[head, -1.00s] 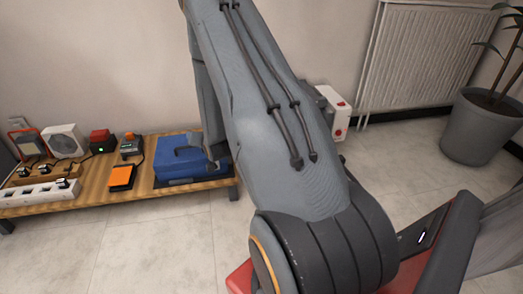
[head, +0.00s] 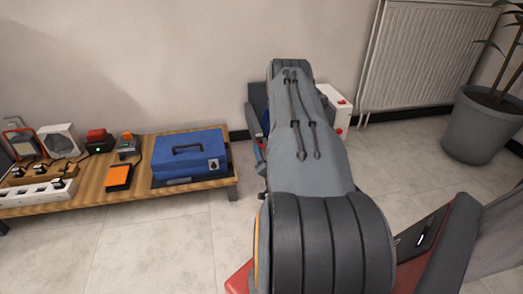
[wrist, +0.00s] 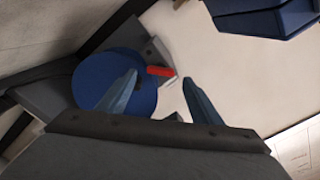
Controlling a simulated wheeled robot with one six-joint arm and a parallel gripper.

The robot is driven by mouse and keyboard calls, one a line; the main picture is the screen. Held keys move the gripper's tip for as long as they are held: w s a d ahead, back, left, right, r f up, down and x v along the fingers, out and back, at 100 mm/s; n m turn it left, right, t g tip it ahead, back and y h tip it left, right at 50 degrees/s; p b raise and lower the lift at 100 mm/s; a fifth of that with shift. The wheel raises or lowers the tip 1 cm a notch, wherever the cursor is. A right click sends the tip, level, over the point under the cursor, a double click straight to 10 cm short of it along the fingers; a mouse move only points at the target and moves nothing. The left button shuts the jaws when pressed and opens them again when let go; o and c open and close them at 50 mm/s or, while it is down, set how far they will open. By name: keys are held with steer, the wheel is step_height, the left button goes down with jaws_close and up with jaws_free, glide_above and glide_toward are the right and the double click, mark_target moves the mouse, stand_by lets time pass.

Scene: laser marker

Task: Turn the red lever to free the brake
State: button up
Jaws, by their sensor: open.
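The red lever (wrist: 160,71) shows in the wrist view as a short red bar at the edge of a round blue part (wrist: 110,80), with a grey plate behind. My gripper (wrist: 160,77) is open, and its two blue-grey fingers point toward the lever. The lever lies between the fingertips in the picture. I cannot tell how far beyond them it is or whether anything touches. In the head view my arm hides the lever and my gripper. A dark machine part with some blue (head: 265,120) shows just left of my arm.
A low wooden table (head: 90,190) at the left holds a blue case (head: 185,143), an orange pad (head: 118,177), a power strip (head: 35,192) and small devices. A white box with red buttons (head: 338,118) stands right of my arm. A potted plant (head: 480,125) stands far right.

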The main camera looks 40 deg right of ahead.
mark_target(261, 146)
steer(key=shift+b+x, duration=0.8)
steer(key=shift+x, duration=1.4)
steer(key=shift+a, duration=0.1)
steer(key=shift+c, duration=0.2)
steer(key=c, duration=1)
